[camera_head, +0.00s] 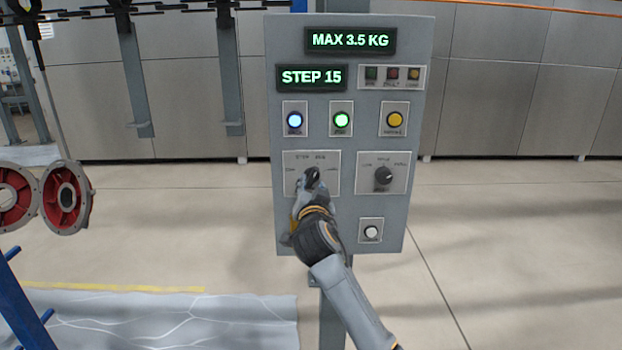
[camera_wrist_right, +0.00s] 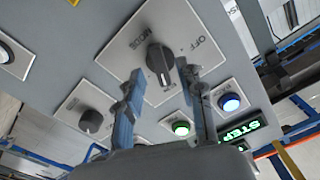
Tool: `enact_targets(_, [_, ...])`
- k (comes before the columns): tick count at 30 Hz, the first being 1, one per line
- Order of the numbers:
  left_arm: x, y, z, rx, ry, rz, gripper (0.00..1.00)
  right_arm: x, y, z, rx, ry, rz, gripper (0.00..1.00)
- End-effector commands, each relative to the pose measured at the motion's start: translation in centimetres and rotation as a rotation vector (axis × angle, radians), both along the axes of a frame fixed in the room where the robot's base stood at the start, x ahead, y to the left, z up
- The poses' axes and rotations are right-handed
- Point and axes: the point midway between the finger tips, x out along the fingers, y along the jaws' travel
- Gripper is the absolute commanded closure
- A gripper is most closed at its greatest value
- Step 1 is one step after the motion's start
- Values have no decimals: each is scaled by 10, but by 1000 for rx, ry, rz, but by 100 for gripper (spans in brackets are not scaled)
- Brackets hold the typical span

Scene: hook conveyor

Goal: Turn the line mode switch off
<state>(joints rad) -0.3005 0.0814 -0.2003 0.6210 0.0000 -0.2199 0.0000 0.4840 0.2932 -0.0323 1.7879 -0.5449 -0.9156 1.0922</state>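The line mode switch (camera_head: 312,173) is a black rotary knob on a light square plate, at the middle left of the grey control panel (camera_head: 350,235). In the right wrist view the knob (camera_wrist_right: 159,60) shows close up, with the words MODE and OFF on its plate; its white mark points toward the bottom of the picture, away from OFF. My right gripper (camera_head: 308,190) is in front of the switch and partly covers its plate. In the wrist view its two fingers (camera_wrist_right: 161,72) are apart, one on each side of the knob, with small gaps visible. My left gripper is not in view.
A second black knob (camera_head: 383,175) is to the right, with a white button (camera_head: 371,233) below it. Blue (camera_head: 294,120), green (camera_head: 341,120) and yellow (camera_head: 394,120) buttons sit above. Red-and-grey round parts (camera_head: 68,197) hang at the left. The floor at the right is clear.

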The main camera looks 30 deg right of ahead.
Motion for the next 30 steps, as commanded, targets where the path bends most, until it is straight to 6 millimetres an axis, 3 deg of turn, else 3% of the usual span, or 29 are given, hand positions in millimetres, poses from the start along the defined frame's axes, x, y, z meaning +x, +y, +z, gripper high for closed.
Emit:
enact_targets(6, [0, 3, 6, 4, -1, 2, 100, 16, -9, 0, -1, 0, 1, 62])
enact_targets(15, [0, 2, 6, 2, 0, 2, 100, 18, -10, -1, 0, 0, 1, 62])
enact_targets(17, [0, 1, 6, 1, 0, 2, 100, 18, -10, -1, 0, 0, 1, 70])
enact_targets(21, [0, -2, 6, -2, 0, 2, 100, 18, -10, -1, 0, 0, 1, 99])
enact_targets(30, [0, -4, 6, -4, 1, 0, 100, 18, -10, -1, -8, 6, 1, 100])
